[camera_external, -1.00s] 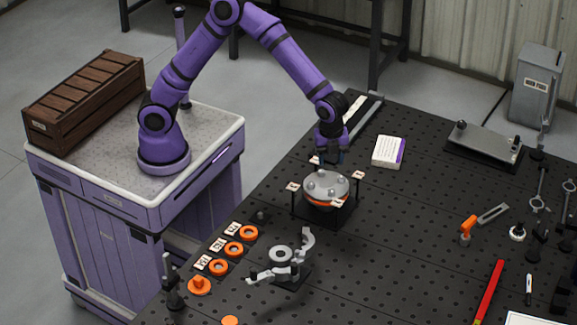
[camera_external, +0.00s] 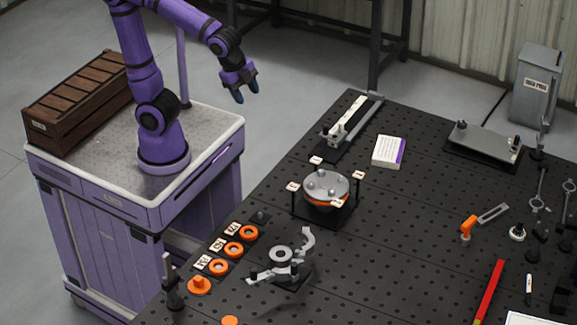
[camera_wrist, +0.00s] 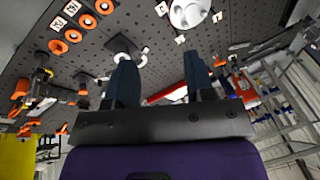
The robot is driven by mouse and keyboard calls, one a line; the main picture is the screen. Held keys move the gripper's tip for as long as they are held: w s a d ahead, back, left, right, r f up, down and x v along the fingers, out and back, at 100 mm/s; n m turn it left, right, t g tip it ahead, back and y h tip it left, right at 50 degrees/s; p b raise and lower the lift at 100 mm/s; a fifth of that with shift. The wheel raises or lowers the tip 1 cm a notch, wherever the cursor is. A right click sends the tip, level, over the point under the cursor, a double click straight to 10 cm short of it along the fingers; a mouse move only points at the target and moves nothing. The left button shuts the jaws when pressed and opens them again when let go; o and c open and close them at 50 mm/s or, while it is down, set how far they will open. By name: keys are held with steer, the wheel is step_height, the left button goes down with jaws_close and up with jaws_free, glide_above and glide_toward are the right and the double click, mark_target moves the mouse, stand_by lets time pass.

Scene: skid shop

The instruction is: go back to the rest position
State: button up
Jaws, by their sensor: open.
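My gripper (camera_external: 246,97) is in the air beside the table, above and to the right of my purple cart. Its two dark blue fingers are apart and nothing is between them. In the wrist view the open fingers (camera_wrist: 158,82) point toward the perforated table. My arm is folded back over the cart, clear of the table top.
The black perforated table (camera_external: 400,230) holds a round grey flange fixture (camera_external: 326,186), a grey clamp fixture (camera_external: 281,257), several orange rings (camera_external: 234,249), a white box (camera_external: 389,151) and a red bar (camera_external: 490,290). A brown crate (camera_external: 85,100) stands on my cart.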

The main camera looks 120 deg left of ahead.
steer(key=s+n+t+h, duration=0.1)
steer(key=s+n, duration=0.3)
steer(key=s, duration=1)
steer(key=shift+s+d+f+t+h, duration=0.25)
steer(key=shift+s+d+t+h, duration=0.1)
steer(key=shift+t, duration=0.15)
stand_by(0.4)
